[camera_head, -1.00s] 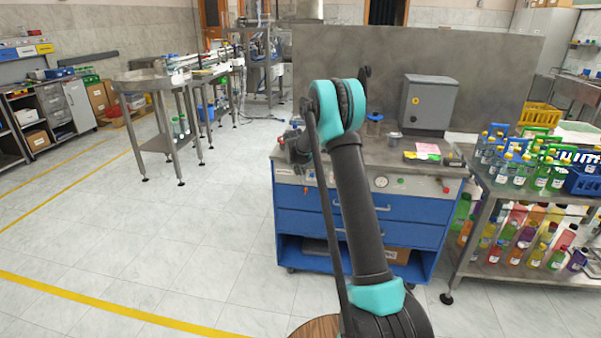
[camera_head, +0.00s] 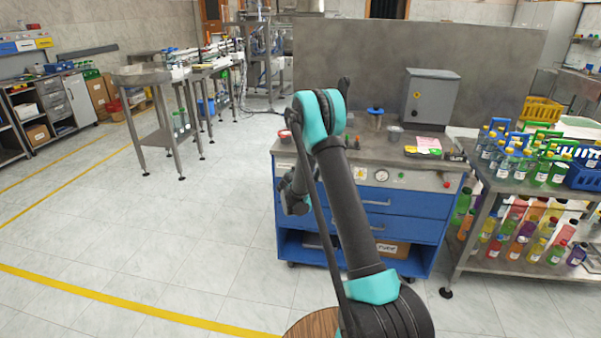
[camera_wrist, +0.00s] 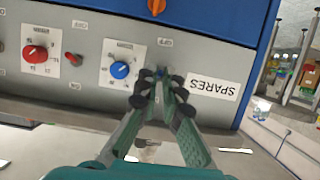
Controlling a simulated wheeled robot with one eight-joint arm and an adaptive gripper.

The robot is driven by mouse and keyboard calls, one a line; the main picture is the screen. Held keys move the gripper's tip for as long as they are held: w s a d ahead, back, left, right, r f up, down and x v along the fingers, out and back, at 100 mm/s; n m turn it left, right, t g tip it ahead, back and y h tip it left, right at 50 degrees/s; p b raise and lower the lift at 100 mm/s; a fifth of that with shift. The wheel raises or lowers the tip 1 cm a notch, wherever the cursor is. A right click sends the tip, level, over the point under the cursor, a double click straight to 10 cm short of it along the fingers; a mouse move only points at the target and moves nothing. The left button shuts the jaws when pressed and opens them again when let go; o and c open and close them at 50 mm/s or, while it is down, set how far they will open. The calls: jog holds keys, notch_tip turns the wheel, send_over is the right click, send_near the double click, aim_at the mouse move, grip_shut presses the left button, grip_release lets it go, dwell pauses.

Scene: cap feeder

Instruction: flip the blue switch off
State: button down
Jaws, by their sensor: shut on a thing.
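In the wrist view, a grey control panel (camera_wrist: 92,48) fills the upper left. The small blue switch (camera_wrist: 160,71) sits on it between a blue knob (camera_wrist: 119,70) and a SPARES label. My gripper (camera_wrist: 160,83) is shut on the blue switch, with its fingertips at the panel. The fingertips partly hide the switch, so its tilt cannot be made out. In the head view, the blue workbench (camera_head: 345,200) carries this panel, and my arm hides the switch and the fingertips.
A red knob (camera_wrist: 35,54) and a small red switch (camera_wrist: 73,59) are on the same panel. A SPARES label (camera_wrist: 212,87) is right of the fingers. In the head view, a bottle rack (camera_head: 472,228) stands right of the workbench. The floor at left is clear.

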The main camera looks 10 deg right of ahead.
dwell(0.3)
jog(key=c, duration=1.7)
grip_release()
jog(key=shift+s, duration=0.1)
jog(key=v, duration=1.1)
jog(key=shift+s+a, duration=0.2)
jog(key=shift+s, duration=0.25)
